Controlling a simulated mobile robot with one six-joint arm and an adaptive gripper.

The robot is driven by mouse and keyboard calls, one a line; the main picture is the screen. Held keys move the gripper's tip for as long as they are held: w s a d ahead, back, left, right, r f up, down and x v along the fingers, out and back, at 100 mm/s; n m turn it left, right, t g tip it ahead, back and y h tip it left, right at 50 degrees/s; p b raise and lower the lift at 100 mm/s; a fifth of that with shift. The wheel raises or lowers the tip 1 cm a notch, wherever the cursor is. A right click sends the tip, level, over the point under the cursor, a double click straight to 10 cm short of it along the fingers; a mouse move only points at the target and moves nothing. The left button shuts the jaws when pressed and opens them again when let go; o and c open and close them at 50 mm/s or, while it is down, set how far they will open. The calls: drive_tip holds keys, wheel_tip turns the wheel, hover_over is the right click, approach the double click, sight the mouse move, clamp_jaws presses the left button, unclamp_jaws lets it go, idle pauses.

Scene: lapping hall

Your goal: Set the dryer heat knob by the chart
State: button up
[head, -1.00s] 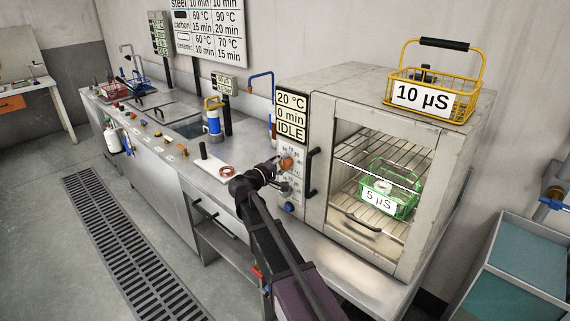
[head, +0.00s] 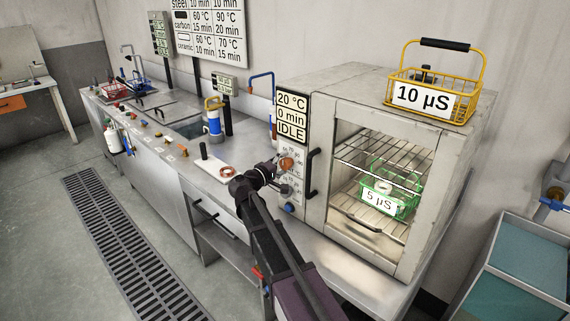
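The dryer (head: 345,90) is a grey metal oven on the bench at the right. Its display (head: 291,117) reads 20 °C, 0 min, IDLE. Below it is a dial panel with an orange-brown upper knob (head: 287,163), a lower knob partly hidden by my gripper, and a blue button (head: 289,208) at the bottom. My gripper (head: 279,172) is at the panel, close to the upper knob. I cannot tell whether it touches the knob, or whether its fingers are open or shut. The wall chart (head: 210,30) lists steel, carbon and ceramic with temperatures and minutes; its top is cut off.
A green basket (head: 390,200) labelled 5 µS stands inside the dryer behind its glass door. A yellow basket (head: 432,97) labelled 10 µS is on top. The dryer's door handle (head: 311,173) is just right of the panel. A floor drain (head: 130,250) runs along the bench.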

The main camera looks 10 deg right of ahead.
drive_tip(key=shift+s, duration=0.1)
drive_tip(key=shift+v, duration=0.8)
drive_tip(key=v, duration=1)
drive_tip(key=shift+a, duration=0.15)
drive_tip(key=shift+s, duration=0.1)
